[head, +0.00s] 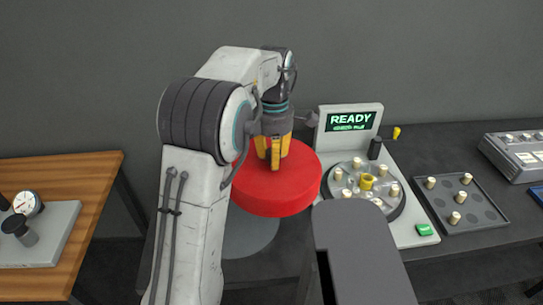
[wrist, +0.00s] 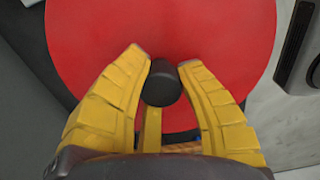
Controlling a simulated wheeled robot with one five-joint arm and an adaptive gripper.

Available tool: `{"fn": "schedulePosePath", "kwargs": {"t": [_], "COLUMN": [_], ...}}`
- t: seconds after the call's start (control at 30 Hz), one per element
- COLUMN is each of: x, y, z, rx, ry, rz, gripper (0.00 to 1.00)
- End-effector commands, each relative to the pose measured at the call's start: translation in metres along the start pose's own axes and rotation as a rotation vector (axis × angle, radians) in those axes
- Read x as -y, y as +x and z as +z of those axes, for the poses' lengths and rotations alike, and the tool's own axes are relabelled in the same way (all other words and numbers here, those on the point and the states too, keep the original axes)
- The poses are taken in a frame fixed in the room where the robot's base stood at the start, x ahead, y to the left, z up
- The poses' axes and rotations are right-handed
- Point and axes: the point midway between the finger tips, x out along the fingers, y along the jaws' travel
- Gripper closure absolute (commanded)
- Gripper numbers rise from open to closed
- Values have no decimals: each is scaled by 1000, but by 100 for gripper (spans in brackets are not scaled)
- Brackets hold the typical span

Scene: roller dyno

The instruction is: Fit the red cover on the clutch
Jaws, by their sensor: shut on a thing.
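The red cover (head: 283,195) is a thick round disc, held in the air left of the clutch. My gripper (head: 273,160) is above it with yellow fingers shut on its black knob. The wrist view shows the knob (wrist: 162,84) between the fingertips (wrist: 164,64), with the flat red top (wrist: 165,28) filling much of the picture. The clutch (head: 350,184) appears to be the round grey plate with several cream rollers and a brass hub (head: 367,181). It sits on the light machine, apart from the cover. My arm partly hides its front edge.
The machine's screen (head: 351,122) reads READY. A dark tray (head: 463,205) with several rollers lies right. A wooden table (head: 92,171) is at left.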

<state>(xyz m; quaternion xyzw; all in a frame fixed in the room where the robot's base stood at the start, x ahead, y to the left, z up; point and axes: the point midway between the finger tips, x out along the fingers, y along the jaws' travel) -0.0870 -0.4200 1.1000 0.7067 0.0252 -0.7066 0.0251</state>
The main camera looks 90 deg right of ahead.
Motion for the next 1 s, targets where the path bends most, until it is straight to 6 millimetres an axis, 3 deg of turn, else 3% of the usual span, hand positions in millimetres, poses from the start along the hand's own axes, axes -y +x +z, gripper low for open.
{"fn": "schedulePosePath", "kwargs": {"t": [0.03,0.13,0.57,1.0], "x": [0,0,0,-10], "y": [-12,-18,-20,-36], "z": [0,0,-1,-27], "rx": [1,1,1,1], "ry": [0,0,-2,-64], "rz": [2,2,2,2], "gripper": [100,100,100,100]}}
